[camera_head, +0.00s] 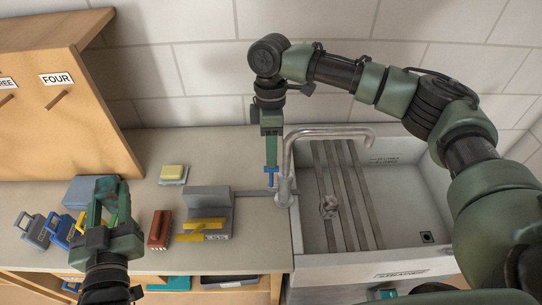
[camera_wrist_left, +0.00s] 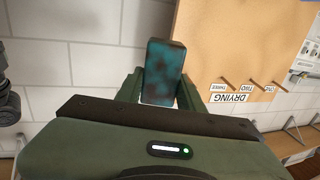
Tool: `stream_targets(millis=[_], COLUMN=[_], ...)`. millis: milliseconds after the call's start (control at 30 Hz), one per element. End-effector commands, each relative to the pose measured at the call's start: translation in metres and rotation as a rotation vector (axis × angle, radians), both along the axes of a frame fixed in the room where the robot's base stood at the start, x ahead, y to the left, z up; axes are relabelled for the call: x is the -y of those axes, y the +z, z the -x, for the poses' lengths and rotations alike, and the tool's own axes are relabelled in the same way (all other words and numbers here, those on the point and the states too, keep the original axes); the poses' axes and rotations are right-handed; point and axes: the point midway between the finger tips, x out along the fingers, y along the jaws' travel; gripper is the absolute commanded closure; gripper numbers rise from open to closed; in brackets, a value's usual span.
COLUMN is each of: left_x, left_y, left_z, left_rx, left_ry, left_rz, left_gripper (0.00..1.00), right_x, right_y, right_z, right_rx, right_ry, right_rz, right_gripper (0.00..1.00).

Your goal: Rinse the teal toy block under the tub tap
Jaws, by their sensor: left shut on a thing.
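The teal toy block (camera_wrist_left: 165,72), covered with dark smudges, stands between the fingers of my left gripper (camera_wrist_left: 167,90) in the left wrist view. In the head view my left gripper (camera_head: 105,195) is above the left part of the counter; the block is hard to make out there. The metal tap (camera_head: 328,132) arches over the left side of the grey tub (camera_head: 395,205). My right gripper (camera_head: 271,130) points down beside the tap, its tip at a blue handle (camera_head: 271,174). I cannot tell whether its fingers are closed on the handle. No water stream is visible.
A yellow sponge (camera_head: 173,172), a red-brown brush (camera_head: 159,229) and a grey holder with a yellow tool (camera_head: 206,226) are on the counter. Blue and grey items (camera_head: 58,231) stand left. A wooden board (camera_head: 55,105) rises behind. Ribs and a small lump (camera_head: 329,206) are in the tub.

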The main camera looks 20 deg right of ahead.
Motion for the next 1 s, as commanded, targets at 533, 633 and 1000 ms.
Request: stream_targets(millis=[533, 633, 1000], left_x=[0.000, 0.000, 0.000], left_y=[0.013, 0.013, 0.013], left_z=[0.000, 0.000, 0.000], left_rx=[0.001, 0.001, 0.001], left_ry=[0.000, 0.000, 0.000], left_rz=[0.000, 0.000, 0.000], left_gripper=[1.00, 1.00, 1.00], right_x=[-0.002, -0.002, -0.002], right_y=[-0.038, -0.037, -0.037], right_z=[0.007, 0.007, 0.007], right_rx=[0.001, 0.001, 0.001], right_ry=[0.000, 0.000, 0.000], right_rz=[0.000, 0.000, 0.000], right_gripper=[0.63, 0.69, 1.00])
